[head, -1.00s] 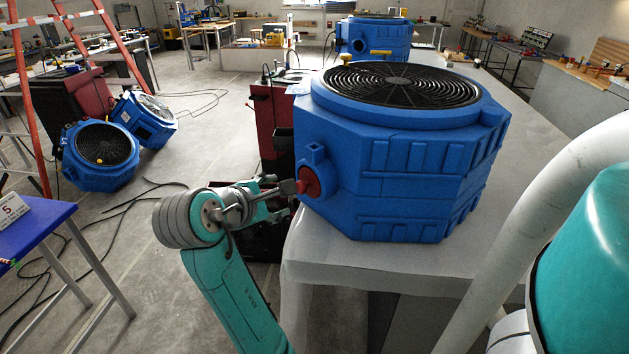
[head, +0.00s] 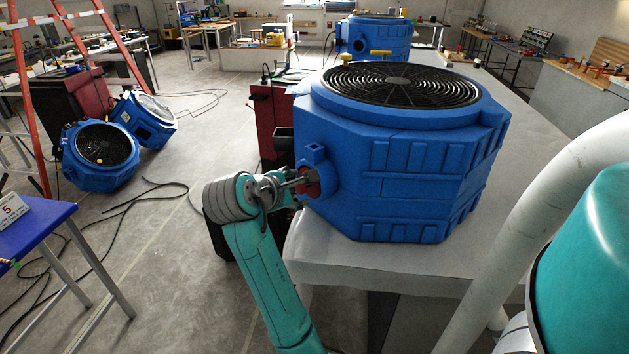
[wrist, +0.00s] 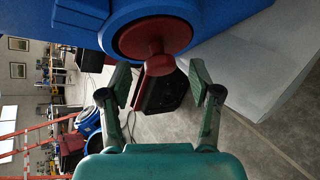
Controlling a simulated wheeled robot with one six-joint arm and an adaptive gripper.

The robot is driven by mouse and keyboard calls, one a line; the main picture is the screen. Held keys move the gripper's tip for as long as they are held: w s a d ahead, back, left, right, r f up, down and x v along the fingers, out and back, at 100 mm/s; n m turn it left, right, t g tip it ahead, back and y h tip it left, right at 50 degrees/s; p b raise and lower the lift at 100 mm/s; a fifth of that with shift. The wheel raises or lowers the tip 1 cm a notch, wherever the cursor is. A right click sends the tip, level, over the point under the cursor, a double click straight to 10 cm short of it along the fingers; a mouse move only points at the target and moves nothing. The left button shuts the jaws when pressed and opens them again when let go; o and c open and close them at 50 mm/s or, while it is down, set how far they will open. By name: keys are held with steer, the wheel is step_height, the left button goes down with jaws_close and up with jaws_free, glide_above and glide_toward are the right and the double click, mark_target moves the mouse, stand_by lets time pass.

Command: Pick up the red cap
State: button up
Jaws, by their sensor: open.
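The red cap (wrist: 155,40) is a round disc with a knob, set on the side of the blue machine (head: 410,165) that stands on the table. In the head view the cap (head: 311,181) is mostly hidden behind my gripper (head: 300,184). In the wrist view my gripper (wrist: 161,88) is open, with one finger on each side below the knob. The knob's end points into the space between the fingers. I see no finger closed on it.
The white-covered table (head: 330,255) stands under the machine, with a second blue machine (head: 374,38) farther back. A red and black case (head: 268,122) stands behind my gripper. Two blue fans (head: 100,157) and an orange ladder (head: 35,130) are at the left. Open floor lies between.

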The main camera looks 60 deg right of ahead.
steer(key=shift+d+f, duration=0.35)
steer(key=shift+d, duration=0.2)
jaws_close()
steer(key=shift+r, duration=0.15)
steer(key=shift+r, duration=0.2)
steer(key=w+a, duration=0.3)
steer(key=a, duration=0.5)
steer(key=w+a, duration=0.3)
steer(key=a, duration=0.6)
steer(key=shift+w, duration=0.15)
